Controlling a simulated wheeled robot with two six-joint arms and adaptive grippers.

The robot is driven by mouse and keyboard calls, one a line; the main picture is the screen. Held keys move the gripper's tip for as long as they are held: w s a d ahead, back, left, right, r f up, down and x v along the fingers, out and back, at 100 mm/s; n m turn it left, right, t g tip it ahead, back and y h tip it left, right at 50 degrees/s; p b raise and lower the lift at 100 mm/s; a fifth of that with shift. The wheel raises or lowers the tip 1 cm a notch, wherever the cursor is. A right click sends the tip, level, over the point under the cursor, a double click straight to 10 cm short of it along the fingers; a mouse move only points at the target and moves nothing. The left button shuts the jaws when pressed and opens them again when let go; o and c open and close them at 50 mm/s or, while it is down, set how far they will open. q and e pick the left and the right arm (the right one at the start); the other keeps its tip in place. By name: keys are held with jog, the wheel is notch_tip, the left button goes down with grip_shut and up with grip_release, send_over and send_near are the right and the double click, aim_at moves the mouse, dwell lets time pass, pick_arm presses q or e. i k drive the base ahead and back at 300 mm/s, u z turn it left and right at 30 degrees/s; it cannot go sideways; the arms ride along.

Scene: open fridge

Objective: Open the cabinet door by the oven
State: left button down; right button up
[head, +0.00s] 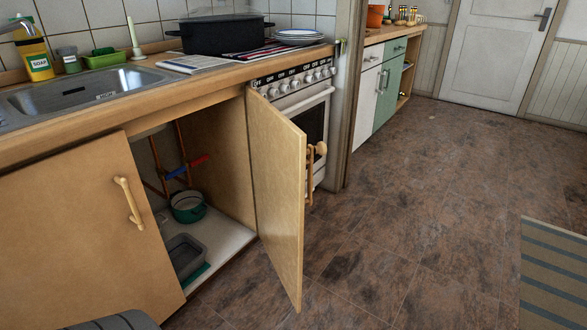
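The cabinet door by the oven (275,185) stands wide open, swung out from the counter toward the room. Its wooden handle (314,152) shows at the door's far side, partly seen edge-on. The oven (310,115) stands directly behind the door, and the door covers part of its front. The open cabinet (225,160) shows a green pot (187,207), a grey tray (185,255) and pipes with red and blue parts. Neither gripper can be made out in the head view.
A closed cabinet door (75,235) with a bone-shaped handle (129,202) is on the left. The sink (75,95) and a black roasting pot (222,34) are on the counter. The floor (410,210) to the right is clear up to a striped rug (553,275).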

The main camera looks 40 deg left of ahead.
aim_at(279, 152)
jog(key=u, duration=0.65)
jog(key=i, duration=1)
jog(key=u, duration=0.85)
